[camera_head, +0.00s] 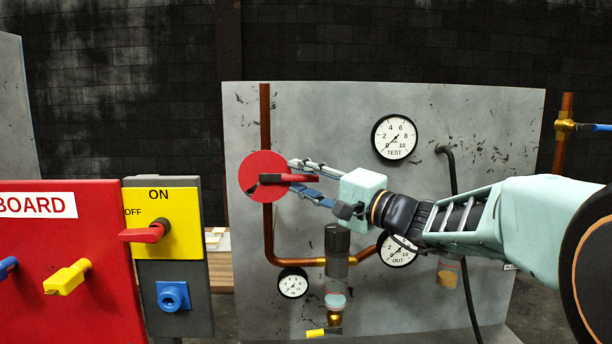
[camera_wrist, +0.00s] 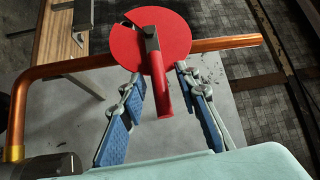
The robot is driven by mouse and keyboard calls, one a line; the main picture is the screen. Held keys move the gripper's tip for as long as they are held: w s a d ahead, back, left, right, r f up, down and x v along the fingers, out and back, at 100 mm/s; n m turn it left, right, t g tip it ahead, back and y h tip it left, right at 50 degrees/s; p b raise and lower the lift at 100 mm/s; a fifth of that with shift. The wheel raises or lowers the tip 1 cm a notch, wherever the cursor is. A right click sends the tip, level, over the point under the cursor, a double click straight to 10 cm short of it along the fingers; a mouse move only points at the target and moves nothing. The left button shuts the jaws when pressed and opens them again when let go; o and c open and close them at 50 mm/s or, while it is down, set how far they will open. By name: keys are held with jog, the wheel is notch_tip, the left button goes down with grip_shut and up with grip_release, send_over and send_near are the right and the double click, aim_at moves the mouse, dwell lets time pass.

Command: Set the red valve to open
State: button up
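The red valve (camera_head: 262,165) is a round red disc on a vertical copper pipe on the grey panel. Its red handle (camera_head: 290,178) points right, across the pipe. In the wrist view the disc (camera_wrist: 178,38) has a notch at its upper left, and the handle (camera_wrist: 162,85) points down toward me from a dark hub. My gripper (camera_head: 300,178) is open, with one finger above and one below the handle in the head view. The wrist view shows the gripper (camera_wrist: 160,80) straddling the handle, with gaps on both sides.
Gauges hang on the panel, the TEST gauge (camera_head: 394,137) at upper right. A dark cylinder (camera_head: 337,255) stands below my gripper. At left are a red board (camera_head: 60,260) and a yellow ON/OFF switch plate (camera_head: 180,235). A black hose (camera_head: 455,190) hangs behind my arm.

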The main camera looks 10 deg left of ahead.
jog(key=shift+c, duration=0.4)
grip_shut()
